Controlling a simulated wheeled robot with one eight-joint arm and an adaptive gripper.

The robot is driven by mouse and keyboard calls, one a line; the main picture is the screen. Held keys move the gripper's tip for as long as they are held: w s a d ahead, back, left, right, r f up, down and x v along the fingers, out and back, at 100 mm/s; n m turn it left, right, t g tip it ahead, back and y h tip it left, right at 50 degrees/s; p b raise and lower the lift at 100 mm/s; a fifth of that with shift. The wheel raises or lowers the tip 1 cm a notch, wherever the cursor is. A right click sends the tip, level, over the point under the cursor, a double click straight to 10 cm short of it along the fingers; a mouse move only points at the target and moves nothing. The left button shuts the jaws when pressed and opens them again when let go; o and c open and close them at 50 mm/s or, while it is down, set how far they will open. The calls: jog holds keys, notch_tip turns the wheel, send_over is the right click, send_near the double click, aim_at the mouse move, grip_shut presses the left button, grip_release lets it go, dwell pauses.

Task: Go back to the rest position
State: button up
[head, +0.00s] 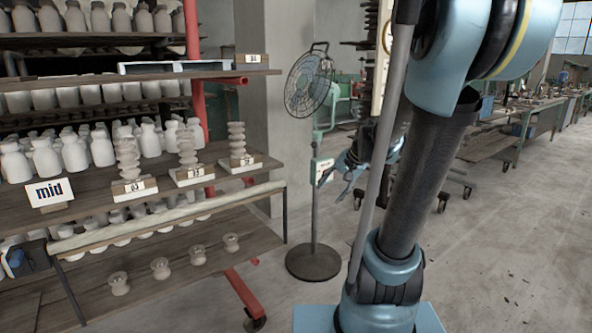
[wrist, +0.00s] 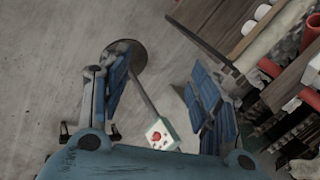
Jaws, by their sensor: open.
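My gripper (head: 335,183) is in front of the concrete pillar and the fan pole in the head view, partly behind my own arm. It is clear of the shelves. In the wrist view my gripper (wrist: 160,92) has its two blue ribbed fingers spread apart. Nothing is held between them. The grey floor and the fan's pole show in the gap.
A standing fan (head: 309,82) is close by; its round base (wrist: 128,55) shows beyond the fingers. The rack at left holds pale bottles and three stacks of clay pieces (head: 127,159). A "mid" sign (head: 49,191) stands on it. Open floor (head: 500,245) lies at right.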

jog(key=s+d+f+n+g+h, duration=0.1)
jog(key=s+d+f+n+h, duration=0.1)
jog(key=s, duration=0.8)
jog(key=s+d+f+n+g+h, duration=0.1)
jog(key=s+d+f+n, duration=0.3)
jog(key=s, duration=0.6)
jog(key=shift+s+d+f+h, duration=0.3)
jog(key=shift+f+h, duration=0.4)
jog(key=shift+h, duration=0.1)
